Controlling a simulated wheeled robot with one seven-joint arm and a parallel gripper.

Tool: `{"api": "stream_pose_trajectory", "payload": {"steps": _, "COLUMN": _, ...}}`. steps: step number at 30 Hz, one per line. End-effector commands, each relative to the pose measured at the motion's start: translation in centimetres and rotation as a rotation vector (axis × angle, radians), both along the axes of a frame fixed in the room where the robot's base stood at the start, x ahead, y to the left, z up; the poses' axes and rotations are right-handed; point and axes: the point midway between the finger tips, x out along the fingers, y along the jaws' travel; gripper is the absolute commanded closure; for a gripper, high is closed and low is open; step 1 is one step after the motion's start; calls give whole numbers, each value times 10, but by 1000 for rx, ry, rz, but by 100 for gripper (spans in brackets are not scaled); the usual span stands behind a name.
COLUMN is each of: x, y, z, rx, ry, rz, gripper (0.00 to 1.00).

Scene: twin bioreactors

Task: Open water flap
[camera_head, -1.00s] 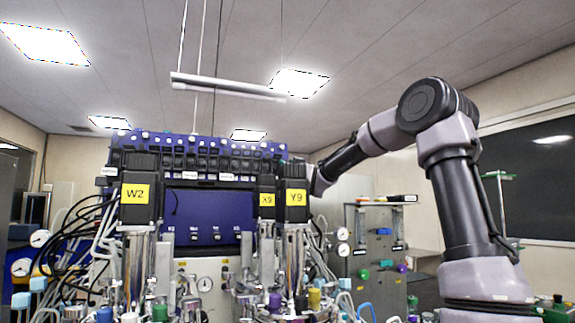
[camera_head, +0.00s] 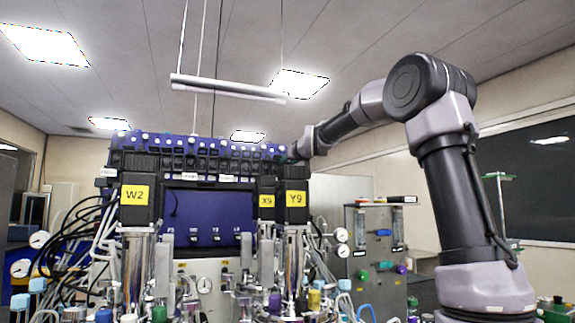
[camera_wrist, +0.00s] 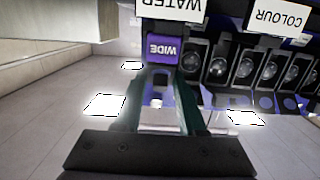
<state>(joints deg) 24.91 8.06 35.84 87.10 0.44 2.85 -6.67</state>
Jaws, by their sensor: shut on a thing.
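In the wrist view, which looks upside down, my gripper (camera_wrist: 162,88) has its dark green fingers on either side of a dark piece beside a purple block (camera_wrist: 163,50) marked "WIDE". A white label (camera_wrist: 172,6) marked "WATER" sits next to that block at the top edge, partly cut off. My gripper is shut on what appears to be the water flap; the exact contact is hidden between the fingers. In the head view my arm reaches to the right end of the long black and blue panel (camera_head: 200,160), where the fingers are hardly visible.
A label (camera_wrist: 282,17) marked "COLOUR" and a row of black round fittings (camera_wrist: 243,66) lie beside my gripper. In the head view, dark boxes W2 (camera_head: 137,211) and Y9 (camera_head: 297,213) stand before the panel. A grey cabinet (camera_head: 372,245) stands right; space above is free.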

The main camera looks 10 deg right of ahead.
Motion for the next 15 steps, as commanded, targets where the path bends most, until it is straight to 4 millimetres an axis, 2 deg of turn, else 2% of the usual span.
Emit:
{"api": "stream_pose_trajectory", "payload": {"steps": 1, "x": -1, "y": 5, "z": 4, "rx": -9, "ry": 40, "rz": 6, "gripper": 100}}
{"api": "stream_pose_trajectory", "payload": {"steps": 15, "x": 1, "y": 1, "z": 10, "rx": -88, "ry": 434, "rz": 2, "gripper": 100}}
